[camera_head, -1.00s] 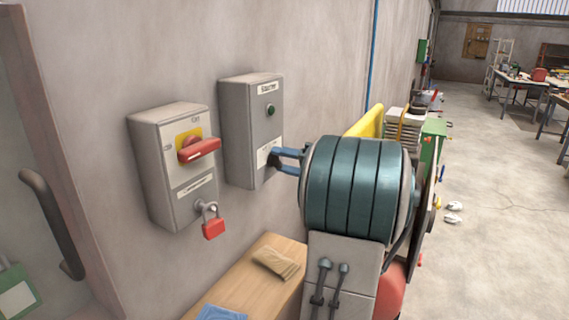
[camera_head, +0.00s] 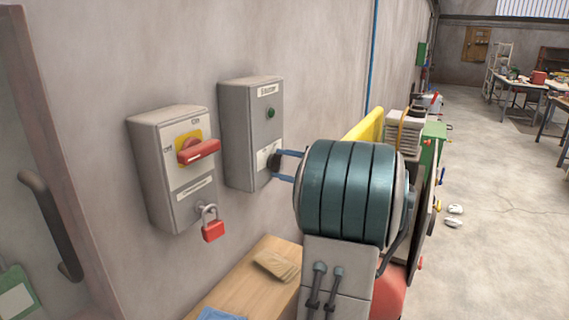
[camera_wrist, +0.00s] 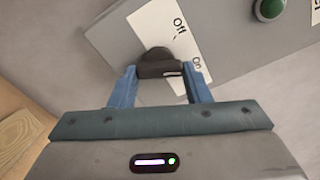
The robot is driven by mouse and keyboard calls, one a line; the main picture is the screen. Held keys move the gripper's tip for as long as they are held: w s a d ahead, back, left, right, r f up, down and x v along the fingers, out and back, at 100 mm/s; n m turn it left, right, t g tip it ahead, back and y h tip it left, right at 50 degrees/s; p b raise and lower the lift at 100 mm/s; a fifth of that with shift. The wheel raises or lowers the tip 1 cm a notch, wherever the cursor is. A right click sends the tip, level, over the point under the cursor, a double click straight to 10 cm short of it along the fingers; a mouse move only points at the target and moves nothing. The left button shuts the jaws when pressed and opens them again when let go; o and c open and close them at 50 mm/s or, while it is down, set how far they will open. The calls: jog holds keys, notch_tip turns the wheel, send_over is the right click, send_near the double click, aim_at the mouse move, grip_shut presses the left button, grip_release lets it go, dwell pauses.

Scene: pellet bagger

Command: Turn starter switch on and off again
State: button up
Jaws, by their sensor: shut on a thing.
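The starter switch is a black knob (camera_head: 275,161) low on the front of the right-hand grey box (camera_head: 238,135). In the wrist view the knob (camera_wrist: 158,66) sits on a white label marked "Off" and "On", and a white mark on it lies at the end toward "On". My gripper (camera_head: 287,166) reaches the knob from the right. In the wrist view its two blue fingers (camera_wrist: 160,75) stand on either side of the knob's grip and are shut on it. A green round lamp or button (camera_head: 270,112) sits above the knob and looks dark.
The left grey box (camera_head: 167,190) carries a red rotary handle (camera_head: 199,152) on a yellow plate and a red padlock (camera_head: 212,230). Open floor lies at the right.

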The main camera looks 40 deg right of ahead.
jog(key=shift+f+m, duration=0.1)
jog(key=shift+m, duration=0.5)
jog(key=o, duration=1)
jog(key=shift+s, duration=0.1)
jog(key=b+v, duration=0.2)
jog(key=v, duration=1.1)
jog(key=shift+s, duration=0.3)
